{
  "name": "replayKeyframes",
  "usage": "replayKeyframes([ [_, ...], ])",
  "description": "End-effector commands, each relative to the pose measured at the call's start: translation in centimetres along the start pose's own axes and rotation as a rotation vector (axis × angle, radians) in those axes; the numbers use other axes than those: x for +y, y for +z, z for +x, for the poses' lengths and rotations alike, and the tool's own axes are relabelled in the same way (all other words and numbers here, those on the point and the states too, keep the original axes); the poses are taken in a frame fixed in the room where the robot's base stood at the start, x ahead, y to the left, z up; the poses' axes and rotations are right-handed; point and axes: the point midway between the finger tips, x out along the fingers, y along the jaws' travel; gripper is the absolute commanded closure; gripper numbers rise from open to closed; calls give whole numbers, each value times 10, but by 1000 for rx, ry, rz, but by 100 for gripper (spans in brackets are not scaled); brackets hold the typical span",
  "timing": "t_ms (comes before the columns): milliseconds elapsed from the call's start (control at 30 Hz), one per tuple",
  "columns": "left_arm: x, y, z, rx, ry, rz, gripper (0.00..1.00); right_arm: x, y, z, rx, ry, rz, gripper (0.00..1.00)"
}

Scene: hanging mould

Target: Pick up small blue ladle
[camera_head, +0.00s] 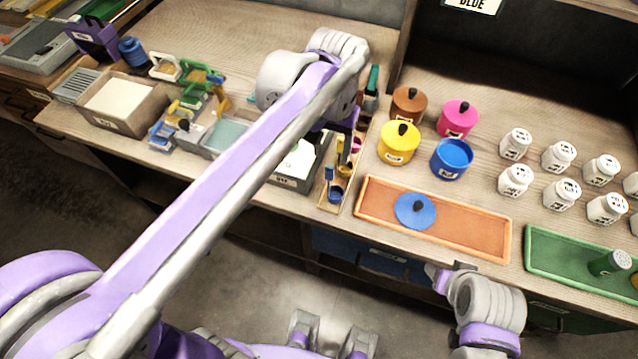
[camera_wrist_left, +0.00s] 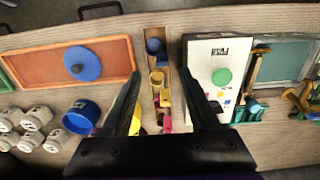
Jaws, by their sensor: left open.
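The small blue ladle (camera_head: 335,194) lies at the near end of a narrow wooden tray (camera_head: 330,208). In the left wrist view the ladle's round blue cup (camera_wrist_left: 153,45) shows at the tray's far end, beyond a yellow ladle (camera_wrist_left: 157,78). My left gripper (camera_head: 342,128) hangs over the tray's back part. In the left wrist view my left gripper (camera_wrist_left: 161,62) is open, its two dark fingers on either side of the tray, with nothing held. My right gripper (camera_head: 441,277) is low in front of the counter, away from the ladle; its jaws are unclear.
A white box (camera_wrist_left: 208,70) stands close beside the tray. On the other side are an orange tray (camera_head: 460,225) with a blue lid (camera_head: 415,210), coloured pots including a blue pot (camera_head: 451,158), and several white jars (camera_head: 515,180). My left arm hides part of the counter.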

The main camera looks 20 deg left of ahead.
Motion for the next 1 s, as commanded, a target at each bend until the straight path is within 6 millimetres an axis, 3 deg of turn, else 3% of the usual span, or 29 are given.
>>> replayKeyframes([
  [400, 1, -2, 50, -8, -1, 1, 39, 0, 4, 5, -3, 0, 0, 40],
  [567, 0, -3, 61, -8, -1, 0, 39, 0, 4, 5, -3, 0, 0, 40],
  [800, -5, -6, 96, -8, -1, 1, 39, 0, 5, 6, -4, 0, 0, 40],
  [1000, -5, -5, 108, -8, -1, 1, 39, 0, 6, 7, -4, 0, 0, 40],
])
